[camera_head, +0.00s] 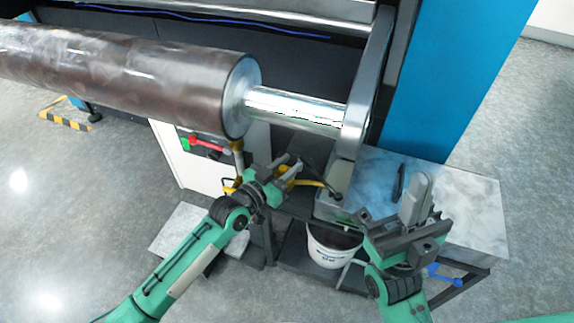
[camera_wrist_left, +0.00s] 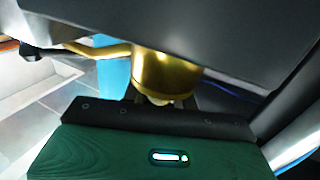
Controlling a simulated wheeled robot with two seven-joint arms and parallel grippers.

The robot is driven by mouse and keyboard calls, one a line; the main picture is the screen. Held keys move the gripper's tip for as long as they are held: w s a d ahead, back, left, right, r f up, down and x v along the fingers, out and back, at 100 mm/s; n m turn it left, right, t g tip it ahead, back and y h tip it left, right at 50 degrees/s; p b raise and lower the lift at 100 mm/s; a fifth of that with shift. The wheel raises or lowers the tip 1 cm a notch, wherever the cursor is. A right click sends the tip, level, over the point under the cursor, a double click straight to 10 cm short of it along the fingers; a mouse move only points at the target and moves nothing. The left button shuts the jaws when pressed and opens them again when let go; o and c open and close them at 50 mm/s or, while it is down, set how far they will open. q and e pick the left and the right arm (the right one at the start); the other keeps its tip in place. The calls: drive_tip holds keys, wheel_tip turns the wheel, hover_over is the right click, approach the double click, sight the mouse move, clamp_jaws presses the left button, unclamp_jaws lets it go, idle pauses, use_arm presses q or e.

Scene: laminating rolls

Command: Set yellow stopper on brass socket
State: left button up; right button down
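I cannot tell which of these is the stopper or the socket. My right gripper (camera_head: 408,228) is over the side table, beside an upright grey rounded piece (camera_head: 414,198); its grip is unclear.
The big brown roll (camera_head: 120,75) and its steel shaft (camera_head: 295,110) are above my left gripper. A marbled side table (camera_head: 475,205) is at the right. A white bucket (camera_head: 331,250) stands below, between the arms. Grey floor is open at the left.

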use_arm(q)
drive_tip(key=shift+p+v, duration=0.45)
drive_tip(key=shift+v, duration=0.75)
drive_tip(key=p+v, duration=0.2)
drive_tip(key=v, duration=0.6)
drive_tip(key=shift+s+a, duration=0.2)
drive_tip(key=shift+a, duration=0.1)
drive_tip(key=shift+r, duration=0.1)
